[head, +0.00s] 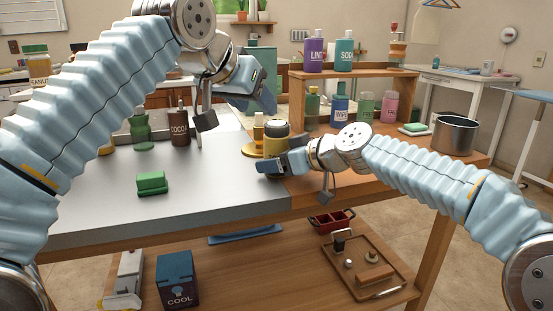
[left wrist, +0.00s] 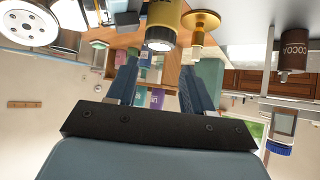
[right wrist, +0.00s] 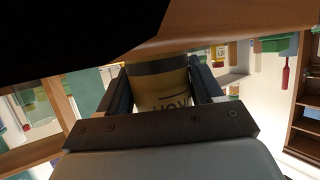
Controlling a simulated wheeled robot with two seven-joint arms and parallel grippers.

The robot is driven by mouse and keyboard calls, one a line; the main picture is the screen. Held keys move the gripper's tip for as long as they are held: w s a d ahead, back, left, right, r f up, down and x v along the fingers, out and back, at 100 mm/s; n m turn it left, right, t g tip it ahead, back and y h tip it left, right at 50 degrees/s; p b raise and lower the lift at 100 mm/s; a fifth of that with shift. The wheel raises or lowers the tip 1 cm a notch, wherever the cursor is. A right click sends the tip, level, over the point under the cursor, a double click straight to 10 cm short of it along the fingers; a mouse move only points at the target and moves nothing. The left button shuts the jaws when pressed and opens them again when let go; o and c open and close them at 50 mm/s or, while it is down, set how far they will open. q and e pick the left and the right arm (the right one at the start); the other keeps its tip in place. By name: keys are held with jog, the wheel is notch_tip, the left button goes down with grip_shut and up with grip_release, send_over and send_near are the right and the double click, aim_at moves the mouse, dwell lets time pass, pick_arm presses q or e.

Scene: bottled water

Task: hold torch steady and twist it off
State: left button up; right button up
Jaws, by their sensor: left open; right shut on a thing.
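The yellow torch (head: 276,142) stands upright near the middle of the table, with a dark band around its upper part. My right gripper (head: 270,166) is shut around its lower body, and the right wrist view shows the torch (right wrist: 160,88) between both fingers. My left gripper (head: 264,98) is open and empty, above and a little left of the torch. In the left wrist view the torch (left wrist: 164,22) shows its bright round end, just beyond the open fingers (left wrist: 160,80). The fingers do not appear to touch it.
A yellow stand (head: 250,150) is close behind the torch on the left. A brown cocoa bottle (head: 181,127) and a green block (head: 152,183) are further left. A wooden shelf (head: 390,73) with bottles is behind; a metal pot (head: 455,136) is at right.

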pick_arm(q)
jog(key=shift+o, duration=0.9)
jog(key=shift+d+f, duration=0.1)
jog(key=shift+f, duration=0.25)
jog(key=m+g+h, duration=0.3)
jog(key=m+h, duration=0.6)
jog(key=h, duration=0.3)
send_near(269, 123)
jog(key=d, duration=0.3)
jog(key=x, duration=0.7)
jog(key=shift+w+a+f, duration=0.1)
jog(key=shift+w+f, duration=0.2)
jog(key=shift+w, duration=0.1)
